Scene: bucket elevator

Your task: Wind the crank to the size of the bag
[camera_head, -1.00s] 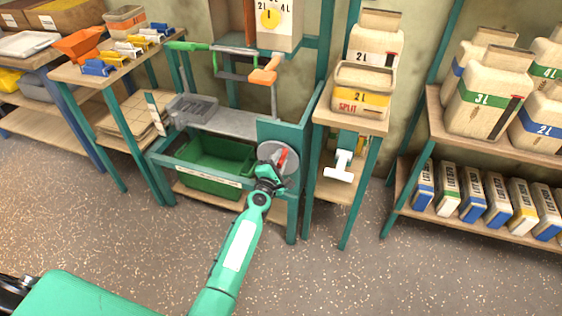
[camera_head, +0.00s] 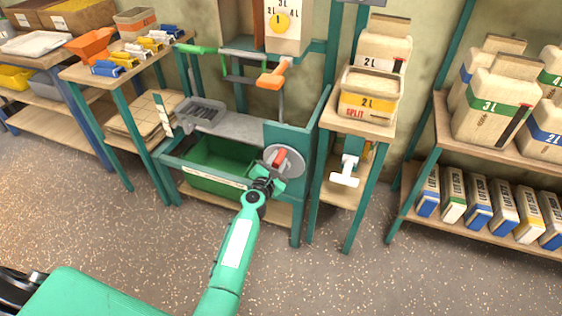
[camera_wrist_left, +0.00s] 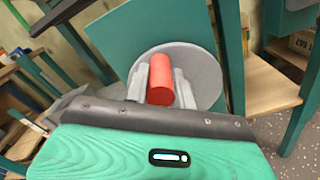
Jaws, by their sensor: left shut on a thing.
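The crank is a grey disc (camera_head: 290,165) with a red handle (camera_head: 278,156) on the teal front panel of the machine. My left gripper (camera_head: 268,178) reaches it from below. In the left wrist view, the grey fingers stand on either side of the red handle (camera_wrist_left: 161,79), and the gripper is shut on it. The disc (camera_wrist_left: 207,72) shows behind it. A dial plate (camera_head: 288,40) above has a yellow disc reading 1 and marks 2 L, 3 L and 4 L. My right gripper is not in view.
A green bin (camera_head: 217,160) sits in the machine left of the crank. An orange-handled lever (camera_head: 274,75) is above it. A white T-shaped handle (camera_head: 345,171) hangs on the stand. Shelves of bags (camera_head: 492,108) are at the right. The floor in front is clear.

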